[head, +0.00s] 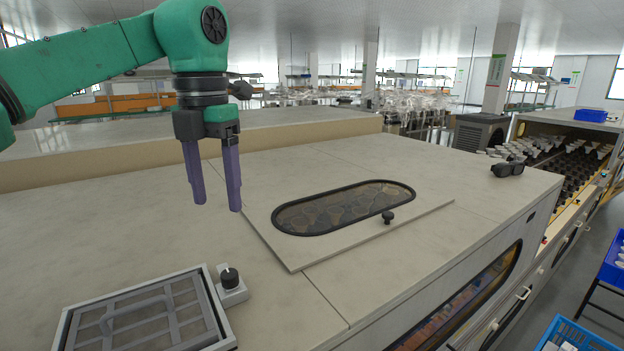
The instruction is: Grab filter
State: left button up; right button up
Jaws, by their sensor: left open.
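The filter seems to be the grey-framed rectangular panel (150,318) with a slatted grille and a handle bar, at the lower left on the pale machine top. Its near edge is cut off by the picture. A black knob (230,278) on a light block sits at its right corner. My left gripper (217,205) hangs from the green arm with its purple fingers pointing down, apart and empty. It is above the machine top, beyond the filter and to the left of the oval window. My right gripper does not show.
A raised plate with a black-rimmed oval window (345,206) and a black knob (388,216) lies in the middle of the machine top (110,225). Dark goggles (507,168) lie near the right edge. Blue crates (575,338) stand at the lower right. The top between them is clear.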

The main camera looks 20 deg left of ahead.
aim_at(174, 314)
jog(key=k+l, duration=1.6)
jog(key=l, duration=0.2)
